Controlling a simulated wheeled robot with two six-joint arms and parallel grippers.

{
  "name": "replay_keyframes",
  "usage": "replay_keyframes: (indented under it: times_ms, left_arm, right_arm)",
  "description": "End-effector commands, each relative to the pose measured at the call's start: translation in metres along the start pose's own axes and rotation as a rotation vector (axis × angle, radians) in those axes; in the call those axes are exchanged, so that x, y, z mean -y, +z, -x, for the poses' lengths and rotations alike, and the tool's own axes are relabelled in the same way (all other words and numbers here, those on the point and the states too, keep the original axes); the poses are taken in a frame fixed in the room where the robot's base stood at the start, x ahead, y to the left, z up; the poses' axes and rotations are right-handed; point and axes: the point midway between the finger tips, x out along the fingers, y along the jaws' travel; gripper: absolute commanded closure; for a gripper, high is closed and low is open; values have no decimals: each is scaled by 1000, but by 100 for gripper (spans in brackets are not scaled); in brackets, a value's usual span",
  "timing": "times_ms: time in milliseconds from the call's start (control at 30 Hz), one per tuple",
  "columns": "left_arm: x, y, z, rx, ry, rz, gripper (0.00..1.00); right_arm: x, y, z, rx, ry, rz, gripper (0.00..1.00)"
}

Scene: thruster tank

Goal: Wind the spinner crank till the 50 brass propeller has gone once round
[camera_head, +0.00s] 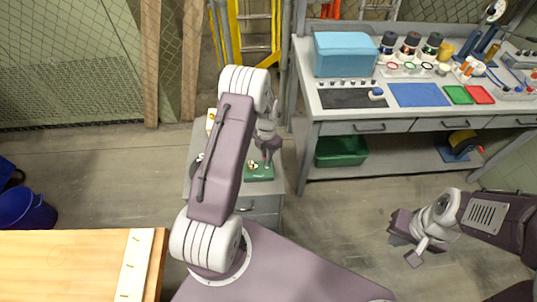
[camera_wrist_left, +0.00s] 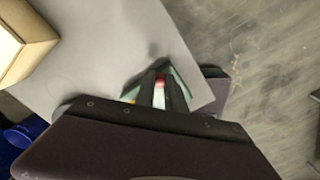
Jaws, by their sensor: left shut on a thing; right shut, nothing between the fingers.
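My left gripper (camera_head: 267,160) points down at a small device with a green base (camera_head: 262,174) on a grey cabinet. Small brass and white parts (camera_head: 253,166) show on that base; I cannot make out the propeller or its number. In the left wrist view, the left gripper's dark fingers (camera_wrist_left: 159,90) are shut on a small part with a red end (camera_wrist_left: 160,82), seemingly the crank handle. The green base (camera_wrist_left: 182,82) shows beside and behind the fingers. Most of the spinner is hidden by the gripper. My right gripper (camera_head: 404,242) is shut and empty, over the floor at right.
The grey cabinet top (camera_head: 200,140) bears other small things, partly hidden by my left arm. A workbench (camera_head: 330,112) with a blue box (camera_head: 345,54), bottles and mats stands at the back right. A wooden table (camera_head: 60,262) is at front left, a blue bucket (camera_head: 27,210) behind it.

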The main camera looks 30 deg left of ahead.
Motion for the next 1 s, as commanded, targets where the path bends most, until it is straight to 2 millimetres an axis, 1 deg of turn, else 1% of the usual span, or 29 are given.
replay_keyframes:
  times_ms: [100,333,867,900,967,1000]
  left_arm:
    - [-2,0,1,3,1,57,100]
    - [-3,-2,1,3,1,127,100]
    - [-3,-3,1,3,1,148,100]
    - [-3,-3,1,3,1,148,80]
    - [-3,-3,1,2,1,148,64]
    - [-3,-3,1,2,1,148,64]
  right_arm:
    - [0,0,0,0,0,0,100]
    - [0,0,0,0,0,0,100]
    - [0,0,0,0,0,0,100]
    - [0,0,0,0,0,0,100]
    - [0,0,0,0,0,0,100]
    - [0,0,0,0,0,0,100]
